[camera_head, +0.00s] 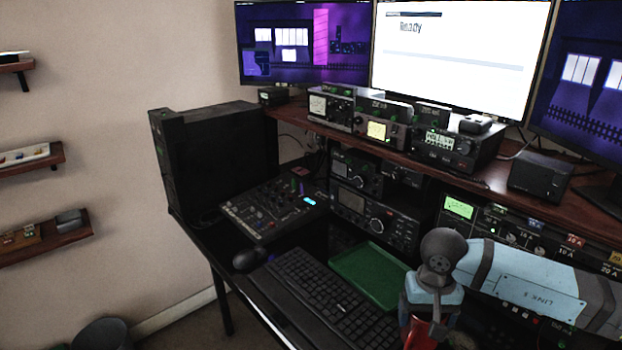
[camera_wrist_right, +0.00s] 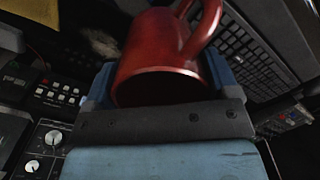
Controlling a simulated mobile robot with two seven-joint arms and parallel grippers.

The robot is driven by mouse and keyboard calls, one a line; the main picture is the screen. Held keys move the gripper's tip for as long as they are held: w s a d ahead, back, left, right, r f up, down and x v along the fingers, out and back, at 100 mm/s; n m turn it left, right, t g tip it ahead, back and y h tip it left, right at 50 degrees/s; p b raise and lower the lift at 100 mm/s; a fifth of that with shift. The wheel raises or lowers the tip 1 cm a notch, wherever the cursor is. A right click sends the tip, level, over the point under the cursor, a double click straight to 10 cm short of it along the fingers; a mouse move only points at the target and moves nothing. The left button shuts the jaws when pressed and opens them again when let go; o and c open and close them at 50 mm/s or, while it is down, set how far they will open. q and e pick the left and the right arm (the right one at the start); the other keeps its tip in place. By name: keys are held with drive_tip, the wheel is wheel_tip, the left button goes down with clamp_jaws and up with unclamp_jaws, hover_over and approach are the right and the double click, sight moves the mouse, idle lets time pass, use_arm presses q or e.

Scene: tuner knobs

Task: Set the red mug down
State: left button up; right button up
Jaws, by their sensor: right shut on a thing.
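The red mug (camera_wrist_right: 158,50) fills the upper middle of the right wrist view, with its handle at the upper right and its dark opening toward the camera. My right gripper (camera_wrist_right: 160,95) is shut on it, with a blue finger on each side. In the head view my right arm comes in from the right, and a small part of the red mug (camera_head: 418,334) shows at the bottom edge below the wrist. The rest of the mug is hidden or cut off there. My left gripper is not in view.
A black desk holds a keyboard (camera_head: 332,298), a mouse (camera_head: 249,259), a mixer (camera_head: 272,207) and a green tray (camera_head: 369,276), which looks empty. Radios (camera_head: 375,216) stand behind, under a wooden shelf (camera_head: 470,180) with more radios and monitors (camera_head: 460,50). A black case (camera_head: 215,155) stands at the left.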

drive_tip(key=w+d+r+n, duration=0.1)
drive_tip(key=w+r, duration=0.2)
drive_tip(key=w, duration=0.2)
use_arm(q)
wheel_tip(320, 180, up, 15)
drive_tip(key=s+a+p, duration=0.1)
drive_tip(key=p, duration=1.8)
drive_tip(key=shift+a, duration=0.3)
use_arm(e)
drive_tip(key=s+r, duration=1)
drive_tip(key=r, duration=0.5)
drive_tip(key=shift+s+r, duration=0.2)
drive_tip(key=shift+r, duration=0.1)
